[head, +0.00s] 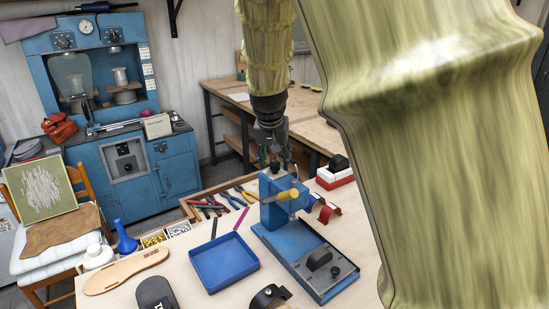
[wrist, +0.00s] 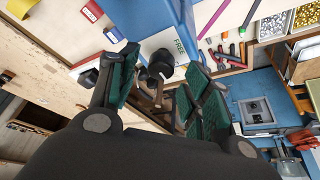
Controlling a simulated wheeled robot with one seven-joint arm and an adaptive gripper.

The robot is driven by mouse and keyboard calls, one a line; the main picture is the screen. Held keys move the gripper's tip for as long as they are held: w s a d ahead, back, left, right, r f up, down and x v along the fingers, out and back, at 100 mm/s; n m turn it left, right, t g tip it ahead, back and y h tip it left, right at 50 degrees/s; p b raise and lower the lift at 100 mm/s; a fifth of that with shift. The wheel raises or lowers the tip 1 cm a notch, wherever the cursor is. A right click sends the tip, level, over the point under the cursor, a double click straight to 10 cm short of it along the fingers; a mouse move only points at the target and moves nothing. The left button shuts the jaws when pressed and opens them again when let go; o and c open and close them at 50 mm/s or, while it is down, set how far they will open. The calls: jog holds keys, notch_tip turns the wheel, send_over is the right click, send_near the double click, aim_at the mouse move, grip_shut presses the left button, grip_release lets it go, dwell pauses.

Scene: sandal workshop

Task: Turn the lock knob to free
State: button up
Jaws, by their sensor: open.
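The blue press (head: 275,212) stands on the workbench in the head view, with a yellow-ended lever (head: 287,195) on it. My gripper (head: 277,162) points down just above the top of the press. In the wrist view, the black lock knob (wrist: 160,64) sits on a pale plate on the blue housing (wrist: 150,18), beside the printed word FREE (wrist: 180,47). My gripper's green-padded fingers (wrist: 160,78) are open, one on each side of the knob. I cannot tell whether they touch it. In the head view the gripper covers the knob.
A blue tray (head: 223,265), several pliers (head: 222,202) and a brown sole (head: 125,270) lie left of the press. Red clamps (head: 328,212) and a red-and-white box (head: 335,178) stand close on its right. My own arm blocks the right side of the head view.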

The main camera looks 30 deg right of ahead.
jog(key=shift+w+d+f, duration=0.15)
jog(key=shift+w+f, duration=0.1)
jog(key=shift+f, duration=0.4)
jog(key=c, duration=1)
